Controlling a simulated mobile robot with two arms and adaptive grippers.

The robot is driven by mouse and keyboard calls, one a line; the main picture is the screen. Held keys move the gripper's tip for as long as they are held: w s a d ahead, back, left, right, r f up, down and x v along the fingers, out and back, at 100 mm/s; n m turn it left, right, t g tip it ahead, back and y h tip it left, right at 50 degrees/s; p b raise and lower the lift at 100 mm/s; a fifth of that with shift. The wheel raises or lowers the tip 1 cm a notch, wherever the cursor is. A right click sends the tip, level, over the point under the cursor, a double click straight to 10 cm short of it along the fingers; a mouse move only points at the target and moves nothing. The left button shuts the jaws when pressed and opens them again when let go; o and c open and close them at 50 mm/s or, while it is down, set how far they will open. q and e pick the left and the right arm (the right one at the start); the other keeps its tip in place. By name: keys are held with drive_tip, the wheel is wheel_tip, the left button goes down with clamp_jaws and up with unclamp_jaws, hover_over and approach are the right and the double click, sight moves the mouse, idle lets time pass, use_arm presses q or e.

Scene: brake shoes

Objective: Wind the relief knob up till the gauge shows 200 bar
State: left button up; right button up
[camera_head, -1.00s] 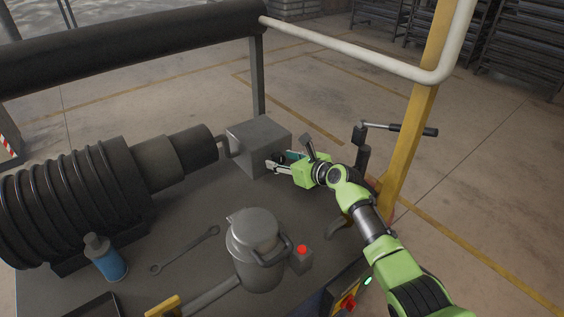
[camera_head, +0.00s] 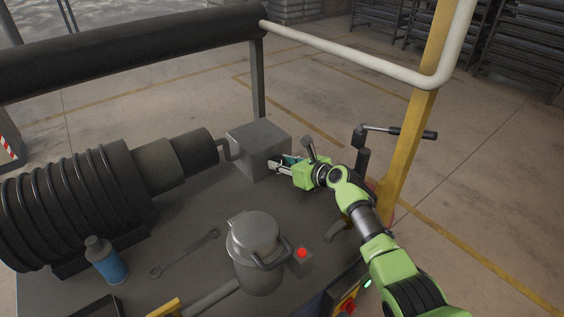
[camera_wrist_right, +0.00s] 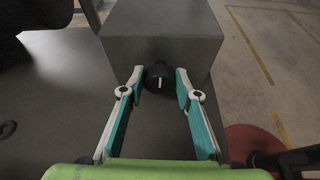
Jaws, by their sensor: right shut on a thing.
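The relief knob (camera_wrist_right: 158,76) is black and round with a white mark line, which points nearly straight up and down in the right wrist view. It is on the front face of a grey metal box (camera_head: 257,142), seen from close up in the right wrist view (camera_wrist_right: 160,25). My right gripper (camera_wrist_right: 158,74) is shut on the knob, one fingertip at each side. In the head view my right gripper (camera_head: 274,164) is at the box's right side, and the knob is hidden there. I see no gauge face in either view. My left gripper is not in view.
A large ribbed cylinder (camera_head: 70,205) lies left of the box. A grey lidded canister (camera_head: 255,252), a red button (camera_head: 302,253), a wrench (camera_head: 185,252) and a blue can (camera_head: 106,262) are nearer. A yellow post (camera_head: 408,150) stands close behind my right arm.

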drive_tip(key=shift+r+m+g+y+p, duration=0.1)
drive_tip(key=shift+m+g+y+p, duration=0.25)
drive_tip(key=shift+m+p, duration=0.4)
drive_tip(key=shift+w+d+f+m+g+y+b, duration=0.1)
drive_tip(key=shift+f+m+g+y+b, duration=0.1)
drive_tip(key=shift+m+y, duration=0.4)
drive_tip(key=shift+w+d+f+m+g+y+b, duration=0.15)
drive_tip(key=shift+m+y+b, duration=0.1)
drive_tip(key=shift+m, duration=0.5)
drive_tip(key=shift+s+r, duration=0.1)
drive_tip(key=o, duration=1.1)
drive_tip(key=shift+r, duration=0.1)
wheel_tip(320, 180, up, 10)
